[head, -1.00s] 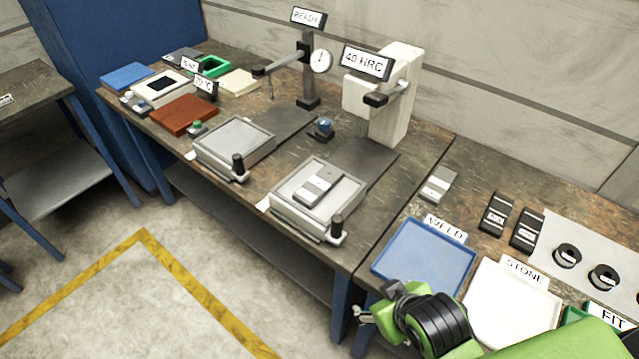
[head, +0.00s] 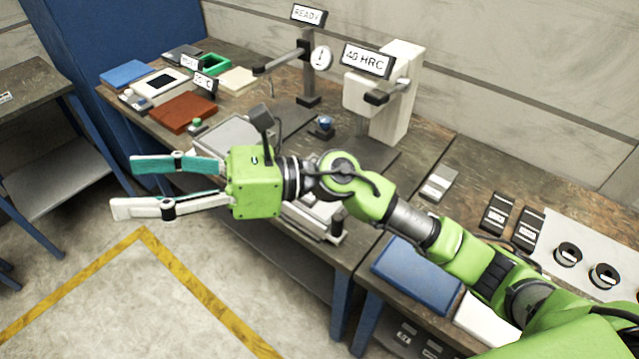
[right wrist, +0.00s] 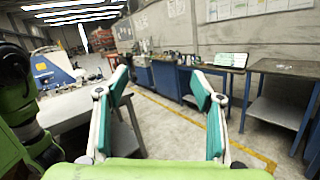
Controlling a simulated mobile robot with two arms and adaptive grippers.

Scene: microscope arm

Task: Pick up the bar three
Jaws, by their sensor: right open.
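Several small grey and black bars are in the head view, and their labels are too small for me to tell which is bar three. One light grey bar (head: 438,184) lies on the right bench. Two dark bars, a left one (head: 496,213) and a right one (head: 528,231), lie further right beside it. Another bar sat on the plate under the 40 HRC tester (head: 400,100); my arm now mostly hides it. My right gripper (head: 125,186) is open and empty, out beyond the front edge of the benches, far left of the bars. It also shows in the right wrist view (right wrist: 160,78). My left gripper is not in view.
A blue tray (head: 415,275) and a white tray (head: 480,322) are partly covered by my arm. Black rings (head: 567,254) lie on a pale sheet. A dial stand (head: 308,70) and the tester rise from the left bench. The floor in front is clear.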

